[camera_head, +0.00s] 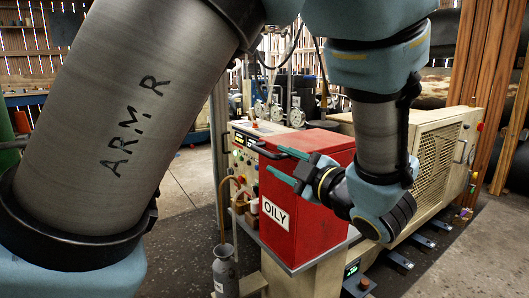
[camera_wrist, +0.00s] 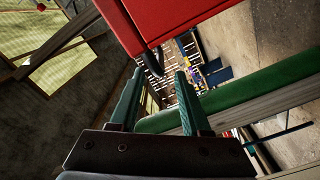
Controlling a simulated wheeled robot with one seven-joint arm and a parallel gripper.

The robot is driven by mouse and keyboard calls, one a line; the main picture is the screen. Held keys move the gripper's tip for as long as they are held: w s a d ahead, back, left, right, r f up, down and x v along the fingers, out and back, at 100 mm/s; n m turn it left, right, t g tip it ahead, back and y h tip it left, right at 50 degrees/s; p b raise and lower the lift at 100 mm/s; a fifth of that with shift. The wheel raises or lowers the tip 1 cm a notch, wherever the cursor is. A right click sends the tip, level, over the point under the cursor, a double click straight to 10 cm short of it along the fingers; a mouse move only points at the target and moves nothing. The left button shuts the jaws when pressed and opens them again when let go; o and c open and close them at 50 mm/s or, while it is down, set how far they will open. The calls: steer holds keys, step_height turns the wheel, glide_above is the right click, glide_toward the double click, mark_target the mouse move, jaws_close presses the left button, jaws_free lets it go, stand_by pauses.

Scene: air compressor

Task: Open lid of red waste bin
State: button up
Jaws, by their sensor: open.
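The red waste bin (camera_head: 308,226) stands right of centre in the head view, with a white "OILY" label (camera_head: 275,212) on its front. Its red top (camera_head: 320,142) looks flat and closed. A dark handle (camera_head: 264,150) sticks out at the upper front edge. My gripper (camera_head: 276,160) is open at the bin's upper front, its green fingers pointing left towards the handle. In the wrist view the red bin (camera_wrist: 185,18) fills the top, and the handle (camera_wrist: 153,62) shows between and just beyond the open fingertips (camera_wrist: 160,73). I see no clear contact.
A beige machine with a vented side (camera_head: 435,160) stands right of the bin. A control panel (camera_head: 245,155) and gauges (camera_head: 278,112) are behind it. Open floor (camera_head: 185,205) lies to the left.

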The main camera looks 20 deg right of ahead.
mark_target(251, 148)
steer(key=w, duration=0.3)
steer(key=w+a, duration=0.1)
steer(key=w, duration=0.3)
steer(key=shift+a, duration=0.2)
steer(key=shift+c, duration=0.3)
jaws_close()
steer(key=shift+a+f, duration=0.1)
